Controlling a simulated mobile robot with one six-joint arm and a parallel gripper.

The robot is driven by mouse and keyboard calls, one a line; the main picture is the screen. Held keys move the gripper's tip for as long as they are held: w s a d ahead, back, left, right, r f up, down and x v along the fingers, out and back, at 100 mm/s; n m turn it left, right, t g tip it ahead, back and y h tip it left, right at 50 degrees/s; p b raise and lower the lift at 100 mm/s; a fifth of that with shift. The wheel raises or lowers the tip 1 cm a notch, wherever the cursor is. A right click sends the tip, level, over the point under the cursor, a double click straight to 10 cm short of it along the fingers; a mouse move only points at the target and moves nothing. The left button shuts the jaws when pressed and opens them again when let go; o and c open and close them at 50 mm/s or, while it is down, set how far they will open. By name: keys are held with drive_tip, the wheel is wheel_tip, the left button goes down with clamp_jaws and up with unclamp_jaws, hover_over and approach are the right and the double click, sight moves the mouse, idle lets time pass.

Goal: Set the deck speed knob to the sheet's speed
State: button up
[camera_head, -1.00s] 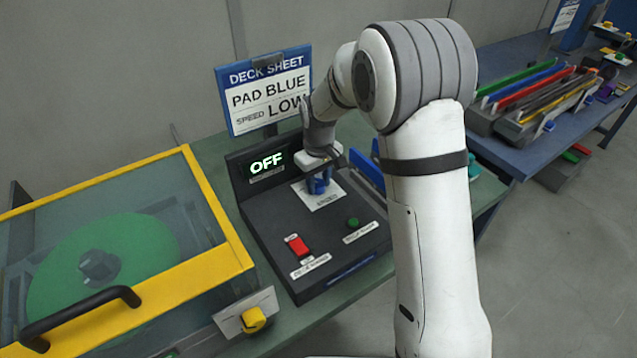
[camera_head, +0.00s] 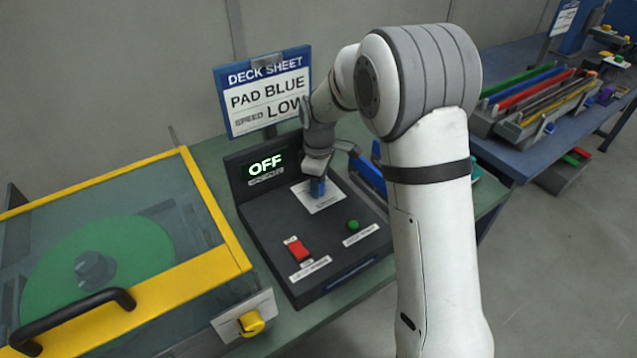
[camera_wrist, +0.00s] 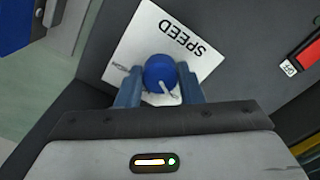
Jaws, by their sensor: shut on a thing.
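The deck sheet (camera_head: 265,92) stands behind the console and reads PAD BLUE, SPEED LOW. The console's display (camera_head: 265,164) reads OFF in green. The blue speed knob (camera_wrist: 158,70) sits on a white plate marked SPEED (camera_wrist: 190,47) in the wrist view. A pale pointer on the knob aims toward the lower right there; the plate's small lettering is unreadable. My gripper (camera_wrist: 160,88) is shut on the knob, with one blue finger on each side. In the head view my gripper (camera_head: 317,188) points down onto the plate, and the knob is mostly hidden.
The console (camera_head: 345,262) also carries a red switch (camera_head: 297,249) and a green button (camera_head: 353,225). To the left, a yellow-framed clear cover (camera_head: 205,200) with a black handle lies over a green disc (camera_head: 120,245). A yellow knob (camera_head: 251,323) is at the front.

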idle(0.4)
drive_tip(key=o, duration=1)
drive_tip(key=shift+c, duration=0.2)
drive_tip(key=shift+r, duration=3.95)
drive_tip(key=shift+d, duration=0.1)
drive_tip(key=s+d+r+m+t, duration=0.1)
drive_tip(key=s+d+r+m, duration=0.1)
drive_tip(key=s+d+m, duration=0.5)
drive_tip(key=s+d+r+m+t, duration=0.1)
drive_tip(key=s+d+r+m, duration=0.2)
drive_tip(key=s, duration=1.6)
drive_tip(key=d+m, duration=0.4)
drive_tip(key=d, duration=0.2)
drive_tip(key=shift+s+m+t, duration=0.15)
drive_tip(key=shift+m+t, duration=0.15)
